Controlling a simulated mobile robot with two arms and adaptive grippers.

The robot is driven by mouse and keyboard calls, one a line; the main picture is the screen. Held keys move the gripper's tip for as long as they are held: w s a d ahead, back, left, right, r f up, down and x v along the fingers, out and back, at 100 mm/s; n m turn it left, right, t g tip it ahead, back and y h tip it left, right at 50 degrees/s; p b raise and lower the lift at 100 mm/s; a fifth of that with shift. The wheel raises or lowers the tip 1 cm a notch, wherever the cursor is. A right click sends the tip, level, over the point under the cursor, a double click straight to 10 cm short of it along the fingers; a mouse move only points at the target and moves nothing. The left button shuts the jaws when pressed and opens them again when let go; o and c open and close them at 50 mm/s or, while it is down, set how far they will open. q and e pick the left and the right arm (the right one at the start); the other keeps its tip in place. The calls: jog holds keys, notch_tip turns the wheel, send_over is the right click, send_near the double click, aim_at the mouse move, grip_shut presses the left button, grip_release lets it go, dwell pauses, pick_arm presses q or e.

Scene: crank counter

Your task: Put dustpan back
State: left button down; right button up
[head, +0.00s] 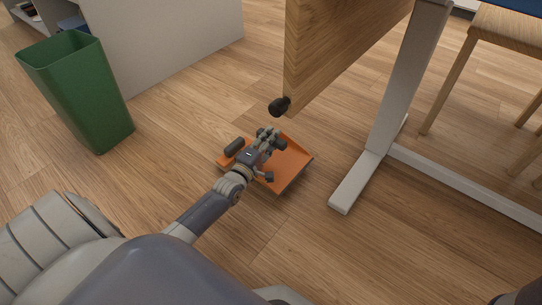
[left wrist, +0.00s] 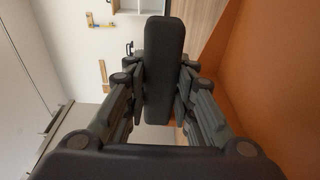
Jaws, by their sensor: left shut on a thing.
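The dustpan (head: 290,165) is an orange pan with a dark handle, low over the wood floor in the middle of the head view. I cannot tell whether it touches the floor. My left gripper (head: 268,143) reaches over it and covers part of it. In the left wrist view the left gripper (left wrist: 163,85) is shut on the dark handle (left wrist: 164,45), with a finger on each side. The orange pan fills the right of that view. My right gripper is out of view.
A green bin (head: 80,95) stands at the left beside a grey cabinet (head: 165,40). A wooden panel (head: 335,45) with a black knob (head: 279,106) at its lower corner hangs just beyond the dustpan. A white table leg (head: 392,110) stands to the right. Floor between bin and dustpan is clear.

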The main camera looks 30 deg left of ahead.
pick_arm(q)
jog(key=b, duration=0.4)
send_over(271, 159)
notch_tip(271, 159, down, 5)
jog(key=shift+a+r, duration=0.1)
jog(key=shift+p, duration=0.35)
jog(key=shift+r, duration=0.1)
jog(key=c, duration=1.8)
grip_release()
jog(key=shift+f, duration=0.25)
jog(key=o, duration=0.5)
jog(key=shift+c, duration=0.2)
jog(key=shift+r, duration=0.1)
